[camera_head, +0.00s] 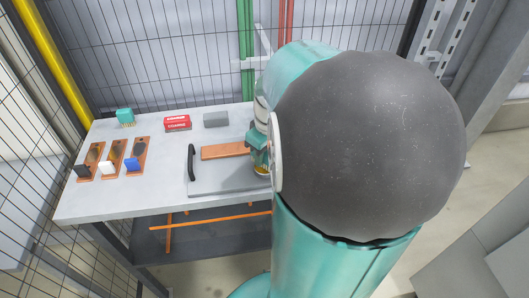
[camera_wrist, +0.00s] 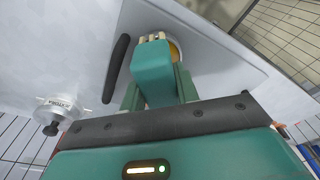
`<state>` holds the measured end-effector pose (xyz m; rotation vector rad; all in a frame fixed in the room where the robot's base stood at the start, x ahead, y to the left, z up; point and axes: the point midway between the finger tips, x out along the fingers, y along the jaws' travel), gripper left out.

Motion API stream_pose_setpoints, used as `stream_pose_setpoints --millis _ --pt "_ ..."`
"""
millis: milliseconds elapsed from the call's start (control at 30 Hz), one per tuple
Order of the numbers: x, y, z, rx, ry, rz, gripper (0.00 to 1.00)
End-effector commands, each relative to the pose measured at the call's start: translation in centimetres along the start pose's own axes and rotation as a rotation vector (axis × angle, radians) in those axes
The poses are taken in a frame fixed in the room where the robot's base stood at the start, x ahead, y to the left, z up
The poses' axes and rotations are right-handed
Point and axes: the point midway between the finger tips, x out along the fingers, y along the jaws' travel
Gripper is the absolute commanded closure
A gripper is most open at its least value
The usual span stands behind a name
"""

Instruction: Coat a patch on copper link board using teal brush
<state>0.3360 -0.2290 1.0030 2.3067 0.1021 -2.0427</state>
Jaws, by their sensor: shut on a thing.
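My gripper (camera_wrist: 153,80) is shut on the teal brush (camera_wrist: 152,72); its pale bristles (camera_wrist: 153,38) point away from me. The bristle end overlaps an amber round spot (camera_wrist: 174,50) in the wrist view; I cannot tell whether they touch. In the head view my gripper (camera_head: 260,153) is low over the right part of a grey plate, partly hidden by my arm. A copper-coloured board (camera_head: 222,151) lies just left of it. Three narrower copper boards (camera_head: 137,156) with dark patches lie at the left, with black, white and blue pieces at their near ends.
The grey plate (camera_head: 222,185) has a black handle (camera_head: 191,162). A white round device (camera_wrist: 62,106) shows in the wrist view. The front left table is clear.

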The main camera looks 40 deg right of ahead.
Motion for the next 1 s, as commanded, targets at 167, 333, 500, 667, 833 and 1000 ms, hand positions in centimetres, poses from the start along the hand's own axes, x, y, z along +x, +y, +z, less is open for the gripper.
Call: stream_pose_setpoints --millis 167,333,500,667,833,1000 --pt "0.19 0.00 0.01 0.000 0.000 0.000 0.88" --pt "0.38 0.01 0.03 0.000 0.001 0.000 0.88" --pt "0.56 0.01 0.05 0.000 0.000 0.000 0.88" --pt "0.74 0.01 0.08 0.000 0.000 0.000 0.88" --pt "0.93 0.00 0.11 0.000 0.000 -0.001 0.88" --pt "0.93 0.01 0.11 0.000 0.000 0.000 0.88"
